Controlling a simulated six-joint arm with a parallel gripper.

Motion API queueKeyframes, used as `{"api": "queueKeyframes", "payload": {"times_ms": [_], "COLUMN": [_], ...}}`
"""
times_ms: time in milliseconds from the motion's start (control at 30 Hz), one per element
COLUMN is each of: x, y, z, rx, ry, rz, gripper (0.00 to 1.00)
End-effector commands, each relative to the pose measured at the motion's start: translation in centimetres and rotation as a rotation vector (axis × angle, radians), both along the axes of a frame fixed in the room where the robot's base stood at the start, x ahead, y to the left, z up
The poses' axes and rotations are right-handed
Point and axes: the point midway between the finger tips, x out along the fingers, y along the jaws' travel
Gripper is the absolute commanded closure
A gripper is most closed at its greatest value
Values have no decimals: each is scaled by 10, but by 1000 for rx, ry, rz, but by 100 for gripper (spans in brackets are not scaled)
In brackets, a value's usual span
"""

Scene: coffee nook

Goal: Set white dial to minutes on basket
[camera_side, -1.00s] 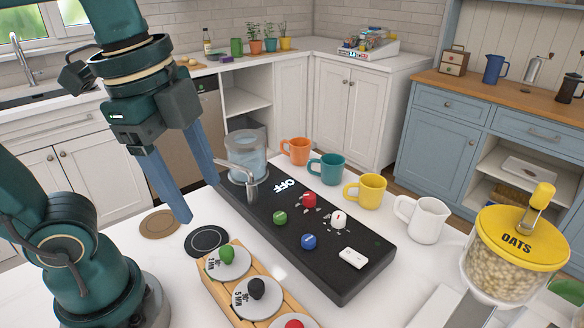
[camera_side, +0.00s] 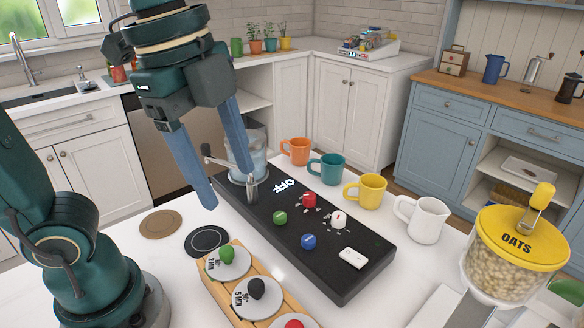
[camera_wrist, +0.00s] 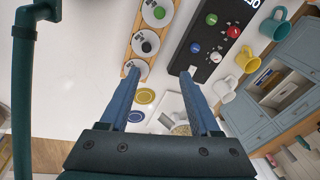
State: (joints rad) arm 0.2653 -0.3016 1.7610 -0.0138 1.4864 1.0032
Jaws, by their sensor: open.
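The white dial (camera_side: 339,220) stands on the black panel (camera_side: 340,285), right of the red, green and blue knobs. It also shows in the wrist view (camera_wrist: 216,57). Its setting is too small to read. A wooden rack (camera_side: 213,289) in front of the panel bears grey discs with knobs. The green-knob disc (camera_side: 215,265) has minute lettering, and the black-knob disc reads 5 MIN (camera_side: 241,298); a red-knob disc is cut off. I cannot make out which thing is the basket. My gripper (camera_side: 226,190) is open and empty, above the panel's left end, apart from the dial.
A glass vessel (camera_side: 236,146) with a metal tap is at the panel's far left end, partly behind my gripper. Orange, teal and yellow mugs and a white pitcher (camera_side: 424,220) line the panel's back. The oats jar (camera_side: 512,265) stands right. Two round coasters (camera_side: 160,224) lie left.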

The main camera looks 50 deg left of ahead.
Motion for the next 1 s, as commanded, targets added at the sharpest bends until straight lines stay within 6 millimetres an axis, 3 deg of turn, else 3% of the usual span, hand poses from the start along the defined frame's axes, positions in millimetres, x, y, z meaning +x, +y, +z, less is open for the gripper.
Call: {"api": "queueKeyframes", "payload": {"times_ms": [167, 300, 433, 533, 633, 1000], "x": [70, 135, 177, 193, 194, 202], "y": [-20, -22, -11, -1, 7, 11], "z": [-13, -44, -80, -107, -127, -166], "rx": [-150, -274, -344, -354, -336, -312], "ry": [-116, -161, -168, -152, -114, -82], "rz": [274, 554, 765, 863, 901, 919], "gripper": [37, 37, 37, 37, 37, 37]}}
